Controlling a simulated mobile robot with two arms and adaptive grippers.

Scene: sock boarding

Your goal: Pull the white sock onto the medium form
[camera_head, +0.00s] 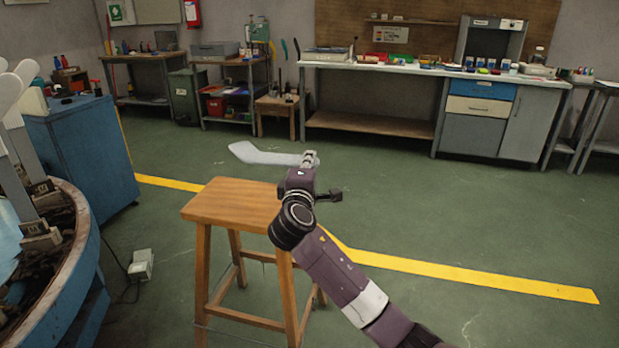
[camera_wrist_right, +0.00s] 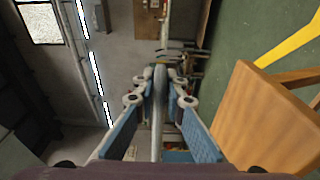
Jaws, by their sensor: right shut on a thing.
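The white sock (camera_head: 262,155) hangs out to the left from my right gripper (camera_head: 310,160), above the floor just beyond the wooden stool. The gripper is shut on one end of it. In the right wrist view the sock (camera_wrist_right: 158,115) shows as a thin pale strip between the two blue-padded fingers of the gripper (camera_wrist_right: 160,88). White boarding forms (camera_head: 14,88) stand at the left edge, partly cut off by the picture; which one is the medium form I cannot tell. My left gripper is out of view.
A round blue machine (camera_head: 84,270) fills the lower left, with a blue cabinet (camera_head: 85,150) behind it. The wooden stool (camera_head: 232,203) stands below my right arm; it shows in the right wrist view (camera_wrist_right: 255,125). A workbench (camera_head: 400,72) lines the back wall. The right floor is clear.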

